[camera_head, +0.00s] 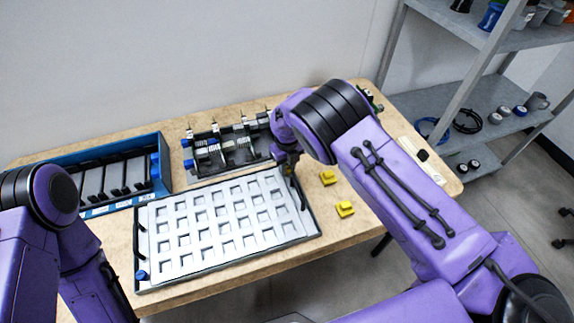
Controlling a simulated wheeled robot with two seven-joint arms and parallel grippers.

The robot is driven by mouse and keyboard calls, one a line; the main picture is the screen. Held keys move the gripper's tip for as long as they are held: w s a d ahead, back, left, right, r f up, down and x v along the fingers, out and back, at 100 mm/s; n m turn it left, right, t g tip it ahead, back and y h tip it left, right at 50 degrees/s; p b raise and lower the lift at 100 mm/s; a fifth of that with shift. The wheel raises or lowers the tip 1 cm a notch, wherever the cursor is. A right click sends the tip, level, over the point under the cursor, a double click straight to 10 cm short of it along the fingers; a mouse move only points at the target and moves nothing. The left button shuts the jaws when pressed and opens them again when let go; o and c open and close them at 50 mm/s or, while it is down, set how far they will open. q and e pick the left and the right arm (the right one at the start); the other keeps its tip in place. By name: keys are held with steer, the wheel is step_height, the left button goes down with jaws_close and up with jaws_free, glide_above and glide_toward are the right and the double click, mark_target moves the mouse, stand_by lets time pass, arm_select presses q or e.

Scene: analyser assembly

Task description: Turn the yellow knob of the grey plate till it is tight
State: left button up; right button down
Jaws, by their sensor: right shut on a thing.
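The grey plate (210,222) is a pale panel with rows of square openings in a dark frame, lying on the wooden table. My right gripper (289,168) points down at the plate's far right corner. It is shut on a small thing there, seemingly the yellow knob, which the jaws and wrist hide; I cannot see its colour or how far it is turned. A blue knob (141,274) shows at the plate's near left corner. My left arm shows at the left edge, but its gripper is out of view.
Two yellow blocks (327,177) (345,209) lie on the table (275,262) right of the plate. A blue-edged rack (160,165) stands at the back left, and a dark device with blue knobs (222,150) behind the plate. A grey shelf (470,40) stands at right.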

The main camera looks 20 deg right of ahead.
steer(key=shift+w+r, duration=0.25)
steer(key=shift+w, duration=0.05)
steer(key=c, duration=0.9)
jaws_free()
steer(key=shift+s+f, duration=0.1)
steer(key=shift+s, duration=0.1)
step_height(320, 180, up, 10)
steer(key=p, duration=0.6)
steer(key=shift+r, duration=0.25)
steer(key=shift+s, duration=0.1)
